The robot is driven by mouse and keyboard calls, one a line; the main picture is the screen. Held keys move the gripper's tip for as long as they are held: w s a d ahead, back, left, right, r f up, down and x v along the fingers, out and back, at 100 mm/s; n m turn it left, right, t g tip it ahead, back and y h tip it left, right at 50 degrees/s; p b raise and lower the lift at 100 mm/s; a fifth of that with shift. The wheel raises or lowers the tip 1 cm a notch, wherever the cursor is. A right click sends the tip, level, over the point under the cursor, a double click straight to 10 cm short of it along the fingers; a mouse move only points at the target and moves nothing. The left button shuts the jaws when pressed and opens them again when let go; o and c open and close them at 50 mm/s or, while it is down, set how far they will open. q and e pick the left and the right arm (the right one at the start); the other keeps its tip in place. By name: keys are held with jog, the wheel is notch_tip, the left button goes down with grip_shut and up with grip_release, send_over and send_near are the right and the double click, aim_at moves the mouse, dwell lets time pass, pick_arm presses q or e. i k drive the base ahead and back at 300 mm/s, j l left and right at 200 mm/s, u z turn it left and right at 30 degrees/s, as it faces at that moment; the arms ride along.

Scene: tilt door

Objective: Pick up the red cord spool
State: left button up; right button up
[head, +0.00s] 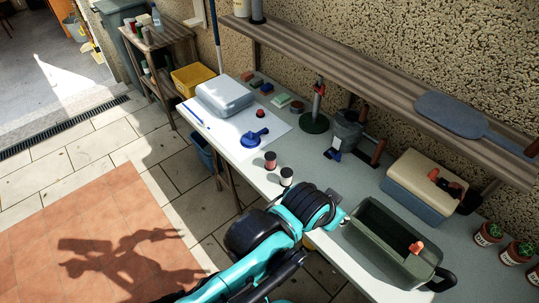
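A small spool with reddish cord (270,160) stands upright near the front edge of the grey workbench (327,176). A teal and black arm of mine reaches in from the bottom, apparently my left. Its end is over the bench's front edge, right of and below the spools, and apart from the reddish spool. I cannot make out its fingers or whether they hold anything. My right gripper is not in view.
A dark green open bin (384,240) is to the right. A cream-lidded box (425,184) stands behind it. A wooden shelf (350,66) overhangs the back.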

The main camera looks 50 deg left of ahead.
aim_at(271, 157)
jog(key=u, duration=1.65)
jog(key=i+j+z, duration=0.2)
jog(key=z, duration=0.15)
jog(key=i+j+z, duration=0.45)
jog(key=j+z, duration=0.2)
